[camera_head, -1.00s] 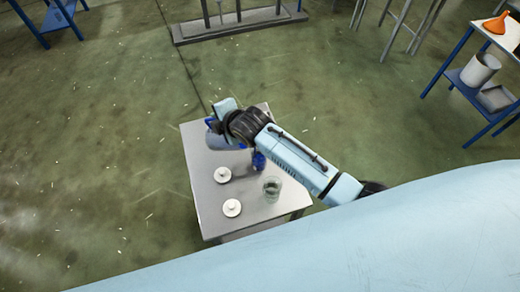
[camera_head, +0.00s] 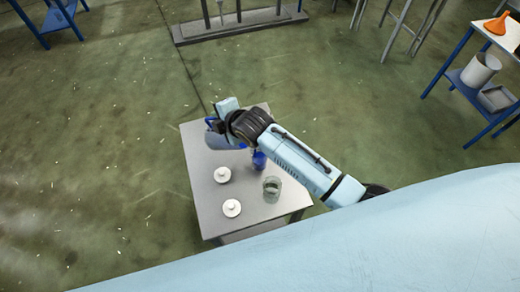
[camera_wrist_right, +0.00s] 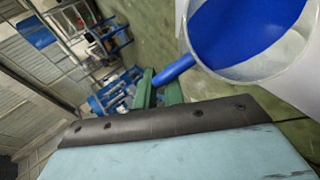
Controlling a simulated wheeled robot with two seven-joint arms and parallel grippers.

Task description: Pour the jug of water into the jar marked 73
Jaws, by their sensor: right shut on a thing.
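My right gripper (camera_wrist_right: 160,86) has green fingers shut on the blue handle of the jug (camera_wrist_right: 245,35). In the right wrist view the jug is a round pale vessel with blue inside, cut off by the top edge. In the head view the jug (camera_head: 212,124) shows only in part beside my wrist, above the far end of the table; the fingers are hidden there. A clear glass vessel (camera_head: 272,188) stands near the table's right edge. Two white lidded items (camera_head: 222,175) (camera_head: 231,208) stand to its left. No number 73 is readable. My left gripper is out of view.
The small grey table (camera_head: 205,220) has bare top at its left and front. A blue object (camera_head: 259,161) stands partly under my arm. A blue-framed bench (camera_head: 468,88) with an orange funnel (camera_head: 497,24) and grey bucket (camera_head: 481,69) is at right. Floor around is open.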

